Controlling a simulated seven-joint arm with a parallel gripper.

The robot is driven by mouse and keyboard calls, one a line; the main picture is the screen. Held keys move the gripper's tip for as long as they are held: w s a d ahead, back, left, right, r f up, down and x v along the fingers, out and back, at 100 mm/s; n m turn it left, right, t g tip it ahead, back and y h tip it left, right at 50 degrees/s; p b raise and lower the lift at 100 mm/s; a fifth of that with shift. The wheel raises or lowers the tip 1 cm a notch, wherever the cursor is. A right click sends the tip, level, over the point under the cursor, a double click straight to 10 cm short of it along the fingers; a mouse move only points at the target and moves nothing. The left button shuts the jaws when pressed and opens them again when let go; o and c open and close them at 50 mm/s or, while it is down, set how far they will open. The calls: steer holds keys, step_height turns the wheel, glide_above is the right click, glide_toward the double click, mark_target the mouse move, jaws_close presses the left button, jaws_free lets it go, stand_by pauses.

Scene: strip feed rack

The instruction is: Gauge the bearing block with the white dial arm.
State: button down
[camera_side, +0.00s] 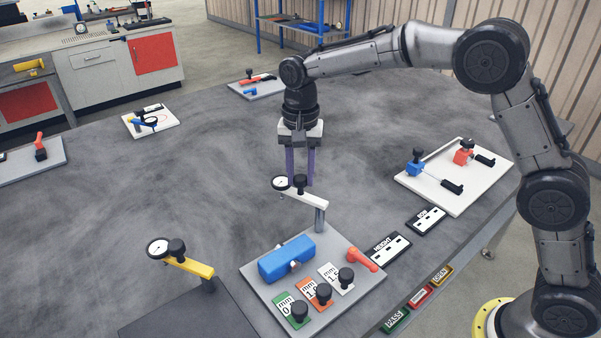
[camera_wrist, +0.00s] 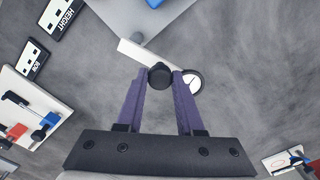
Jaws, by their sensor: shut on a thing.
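The white dial arm (camera_side: 308,198) is mounted on a grey post at the back corner of a grey plate (camera_side: 258,284). Its round dial (camera_side: 281,183) is at the free end, out over the table and away from the block. My gripper (camera_side: 300,184) points down and is shut on the arm's black knob (camera_wrist: 160,75). In the wrist view the white arm (camera_wrist: 133,54) runs up-left from the knob, with the dial (camera_wrist: 192,82) beside the right finger. The blue bearing block (camera_side: 287,258) lies on the plate; only its edge (camera_wrist: 155,3) shows in the wrist view.
Green, orange and white cards (camera_side: 335,276) with black knobs, and a red lever (camera_side: 362,260), are on the same plate. A yellow dial arm (camera_side: 192,266) stands at left.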

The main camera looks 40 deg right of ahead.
mark_target(297, 185)
steer(key=shift+a+r, duration=0.1)
steer(key=s+a+n, duration=0.1)
steer(key=n, duration=0.5)
steer(key=s+a+n, duration=0.1)
steer(key=n, duration=0.2)
steer(key=shift+s+a, duration=0.35)
steer(key=shift+s+n, duration=0.6)
steer(key=shift+n, duration=0.9)
steer(key=shift+s+n, duration=0.65)
steer(key=shift+n, duration=0.85)
steer(key=shift+s+n, duration=0.6)
steer(key=shift+n, duration=0.9)
steer(key=c, duration=0.5)
jaws_free()
step_height(297, 185, up, 14)
steer(key=shift+f, duration=0.1)
